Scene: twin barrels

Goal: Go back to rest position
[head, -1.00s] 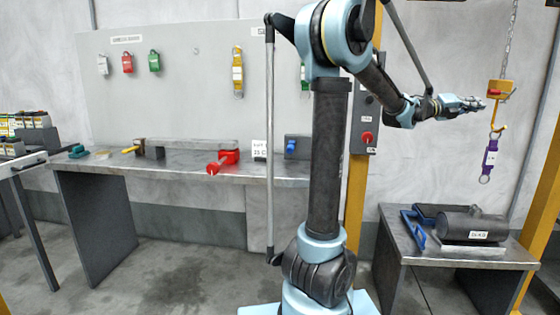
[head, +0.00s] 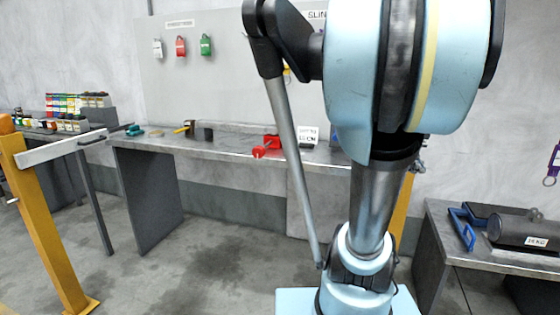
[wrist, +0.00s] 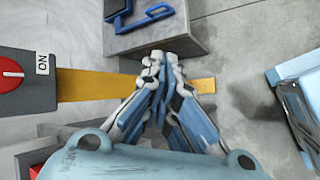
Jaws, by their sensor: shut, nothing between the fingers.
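My gripper (wrist: 162,62) is shut and empty in the wrist view, with its fingertips together near the upper middle. It points down past a yellow post (wrist: 92,86) toward a grey table (wrist: 190,38), seen from above. I cannot tell if it touches anything, but there is floor around it. In the head view my arm is folded close to the camera and fills the centre right. It hides most of the gripper there.
A red rotary switch (wrist: 12,73) is close at left in the wrist view. In the head view, a long workbench (head: 222,150) carries a red item (head: 268,147). A table at right holds a dark cylinder (head: 520,232) and a blue frame (head: 463,228). Open floor lies between.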

